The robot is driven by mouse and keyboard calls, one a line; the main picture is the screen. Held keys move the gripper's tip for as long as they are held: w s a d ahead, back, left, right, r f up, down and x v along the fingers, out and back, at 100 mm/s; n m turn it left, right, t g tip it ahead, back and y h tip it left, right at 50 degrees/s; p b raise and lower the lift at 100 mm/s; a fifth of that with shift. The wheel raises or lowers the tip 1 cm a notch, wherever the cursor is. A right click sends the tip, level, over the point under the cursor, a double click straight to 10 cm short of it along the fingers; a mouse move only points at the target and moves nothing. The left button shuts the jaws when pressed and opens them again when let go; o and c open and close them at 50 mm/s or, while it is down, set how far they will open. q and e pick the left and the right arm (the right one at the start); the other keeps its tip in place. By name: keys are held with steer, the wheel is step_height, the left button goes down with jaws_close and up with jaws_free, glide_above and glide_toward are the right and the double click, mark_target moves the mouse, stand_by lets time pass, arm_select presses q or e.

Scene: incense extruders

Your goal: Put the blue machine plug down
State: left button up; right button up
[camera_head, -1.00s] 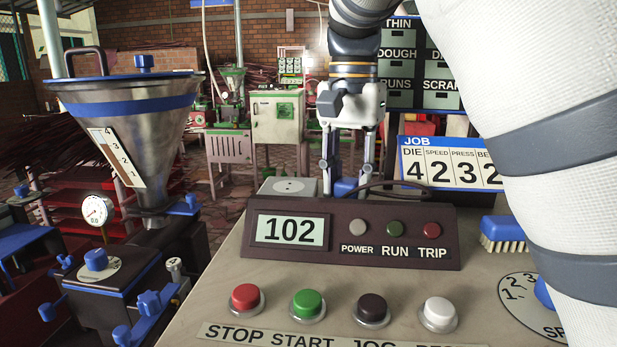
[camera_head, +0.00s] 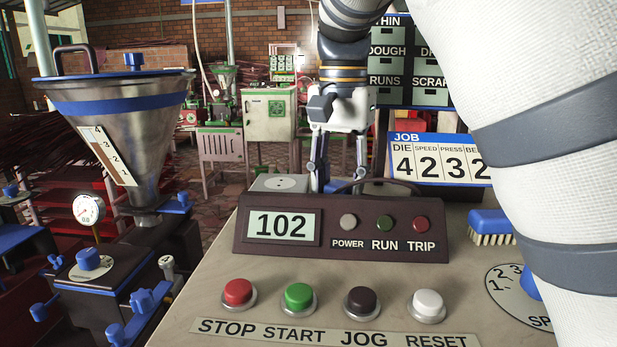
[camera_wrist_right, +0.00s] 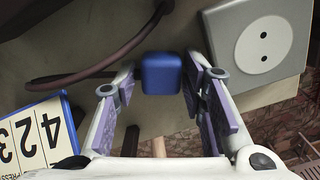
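The blue machine plug (camera_wrist_right: 162,73) shows in the right wrist view as a blue block low over the beige bench top; whether it touches the bench is hard to tell. My right gripper (camera_wrist_right: 158,88) is around it, one finger on each side, with a gap showing at the left finger and the right finger very close. In the head view my right gripper (camera_head: 340,185) points down behind the dark display panel (camera_head: 345,230), which hides most of the plug. A dark cable (camera_wrist_right: 95,72) runs on the left in the wrist view. My left gripper is not in view.
A grey socket box (camera_wrist_right: 262,45) with two holes stands right of the gripper in the wrist view. The JOB sign (camera_head: 440,160) and a blue brush (camera_head: 490,226) are to the right in the head view. A steel hopper (camera_head: 120,130) stands left.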

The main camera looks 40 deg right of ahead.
mark_target(339, 183)
step_height(339, 183, up, 13)
steer(key=shift+b, duration=0.3)
steer(key=shift+r, duration=0.1)
